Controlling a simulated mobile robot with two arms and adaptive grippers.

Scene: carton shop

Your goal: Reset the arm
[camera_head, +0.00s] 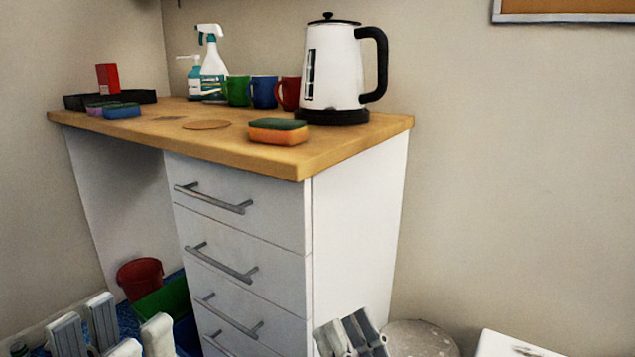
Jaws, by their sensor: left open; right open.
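My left gripper (112,333) is at the bottom left of the head view. Its pale grey fingers point up and stand apart, with nothing between them. It is low in front of the desk's open knee space. My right gripper (350,334) is at the bottom edge, right of the drawers. Only its finger ends show, tilted, with nothing seen in them. The rest of both arms is mostly cut off by the frame edge.
The wooden desk top (330,150) holds a kettle (333,75), mugs, a spray bottle (212,65) and a sponge (278,132). Drawers (240,230) stand below it. A red bucket (140,278) and a green bin (165,300) are underneath.

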